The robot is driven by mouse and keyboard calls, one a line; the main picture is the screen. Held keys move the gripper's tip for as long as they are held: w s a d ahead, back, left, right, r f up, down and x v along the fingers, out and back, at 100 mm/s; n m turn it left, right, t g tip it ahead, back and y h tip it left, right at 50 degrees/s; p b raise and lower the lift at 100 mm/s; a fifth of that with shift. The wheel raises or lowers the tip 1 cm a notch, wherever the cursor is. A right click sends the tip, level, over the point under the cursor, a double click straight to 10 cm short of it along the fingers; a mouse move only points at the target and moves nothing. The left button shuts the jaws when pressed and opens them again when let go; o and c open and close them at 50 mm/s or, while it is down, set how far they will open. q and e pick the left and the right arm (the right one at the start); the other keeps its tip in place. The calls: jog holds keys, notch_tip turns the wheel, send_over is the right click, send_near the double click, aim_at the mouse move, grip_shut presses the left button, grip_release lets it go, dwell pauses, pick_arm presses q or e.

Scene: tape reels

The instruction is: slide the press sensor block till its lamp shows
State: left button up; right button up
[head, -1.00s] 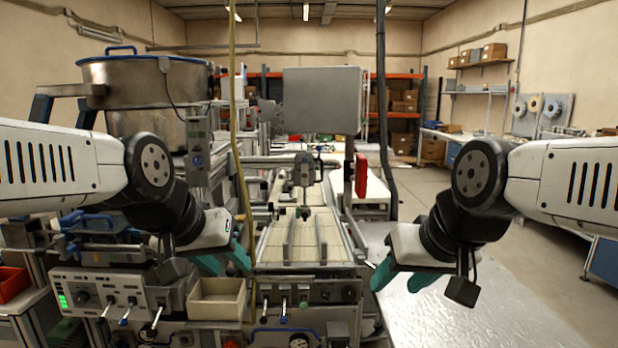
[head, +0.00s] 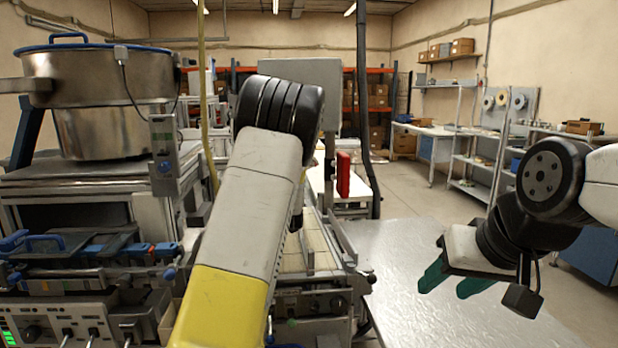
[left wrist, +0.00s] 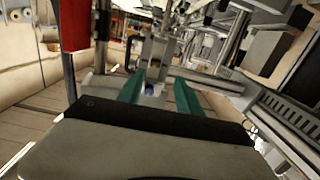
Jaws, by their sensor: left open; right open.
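In the left wrist view, the two green fingers of my left gripper (left wrist: 158,90) are apart. A pale metal bracket-like piece with a small blue spot (left wrist: 152,88) shows between and beyond them. I cannot tell whether it is the press sensor block or whether the fingers touch it. No lit lamp can be made out on it. In the head view my left arm covers much of the track, and its gripper is hidden.
A red box (head: 343,175) on a post stands beside the track; a red part shows close in the left wrist view (left wrist: 73,25). A steel bowl feeder (head: 95,90) stands at left, above a control panel (head: 75,325). A dark hose hangs behind the track (head: 308,250).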

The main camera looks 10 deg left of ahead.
pick_arm(q)
jog(key=d+x, duration=0.1)
jog(key=x, duration=0.7)
jog(key=shift+w+r, duration=0.2)
jog(key=shift+w, duration=0.15)
jog(key=shift+a, duration=0.1)
grip_shut()
dwell(1.0)
